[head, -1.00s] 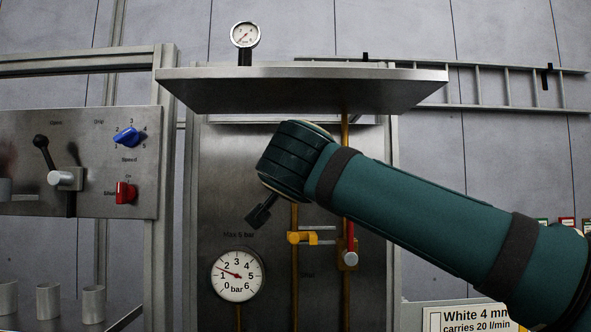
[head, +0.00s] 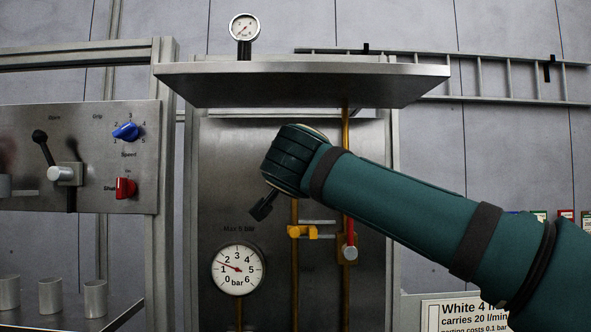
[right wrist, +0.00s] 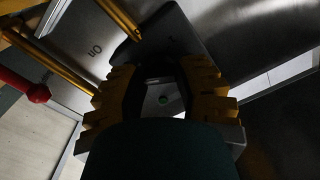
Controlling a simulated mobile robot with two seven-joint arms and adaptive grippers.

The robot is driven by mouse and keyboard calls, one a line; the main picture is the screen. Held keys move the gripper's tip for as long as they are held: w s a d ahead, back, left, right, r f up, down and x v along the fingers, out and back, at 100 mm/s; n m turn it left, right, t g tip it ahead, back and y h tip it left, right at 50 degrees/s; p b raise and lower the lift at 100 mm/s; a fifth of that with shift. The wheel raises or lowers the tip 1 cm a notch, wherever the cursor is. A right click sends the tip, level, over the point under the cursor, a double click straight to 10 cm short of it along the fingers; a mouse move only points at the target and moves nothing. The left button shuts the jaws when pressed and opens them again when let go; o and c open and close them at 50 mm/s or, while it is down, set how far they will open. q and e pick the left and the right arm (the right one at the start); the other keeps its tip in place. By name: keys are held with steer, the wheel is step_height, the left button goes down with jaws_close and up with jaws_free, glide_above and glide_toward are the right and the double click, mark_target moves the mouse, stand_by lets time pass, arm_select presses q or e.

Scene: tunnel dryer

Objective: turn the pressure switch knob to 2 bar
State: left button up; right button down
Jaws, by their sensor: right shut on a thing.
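My right arm reaches in from the right in the head view, and its wrist hides my right gripper and the pressure switch behind it. The knob's scale and pointer setting cannot be read. The pressure gauge (head: 238,270) on the steel panel has its red needle between 1 and 2 bar. My left gripper is out of view.
A yellow-handled valve (head: 303,232) and a red handle (head: 350,228) are on the pipes right of the gauge. A metal shelf (head: 300,83) overhangs the panel. At left are a blue knob (head: 126,132), a red switch (head: 125,188), a black lever (head: 41,145) and cups (head: 50,296).

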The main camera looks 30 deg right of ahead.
steer(key=shift+n, duration=0.3)
steer(key=n+p, duration=0.8)
steer(key=n, duration=2.6)
steer(key=shift+a+n, duration=0.1)
steer(key=shift+n, duration=0.6)
steer(key=c, duration=0.6)
jaws_free()
